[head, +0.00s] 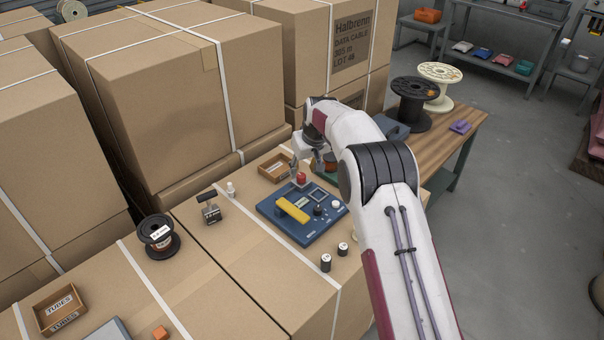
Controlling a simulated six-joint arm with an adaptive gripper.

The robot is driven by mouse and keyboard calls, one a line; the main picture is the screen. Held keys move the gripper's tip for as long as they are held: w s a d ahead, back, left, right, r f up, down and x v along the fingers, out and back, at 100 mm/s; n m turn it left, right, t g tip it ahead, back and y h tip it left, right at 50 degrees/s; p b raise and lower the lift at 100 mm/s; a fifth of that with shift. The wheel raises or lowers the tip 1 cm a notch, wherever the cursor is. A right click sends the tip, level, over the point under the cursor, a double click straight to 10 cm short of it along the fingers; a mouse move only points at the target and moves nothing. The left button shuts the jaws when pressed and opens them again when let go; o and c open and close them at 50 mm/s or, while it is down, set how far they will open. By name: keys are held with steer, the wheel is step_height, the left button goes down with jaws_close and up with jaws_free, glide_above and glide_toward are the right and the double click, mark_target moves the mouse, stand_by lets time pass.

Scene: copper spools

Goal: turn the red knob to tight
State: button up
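The red knob (301,177) stands at the far edge of a dark blue panel (277,222), which lies on a cardboard box. My gripper (306,166) hangs from the end of my white arm, close above and around the knob's far side in the picture. Its fingers are small and partly hidden by the arm, so I cannot tell whether they touch the knob or how wide they stand. The panel also carries a yellow bar (292,209), a black knob (318,211), a white knob (336,204) and a small square window. The knob's marks are too small to read.
An open wooden tray (274,168) lies just left of my gripper. A black-handled tool (210,210), a white bottle (231,189), a dark spool (158,238) and two small reels (326,262) stand around the panel. Tall boxes (190,90) rise behind.

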mark_target(301, 175)
steer(key=shift+x, duration=1.85)
jaws_close()
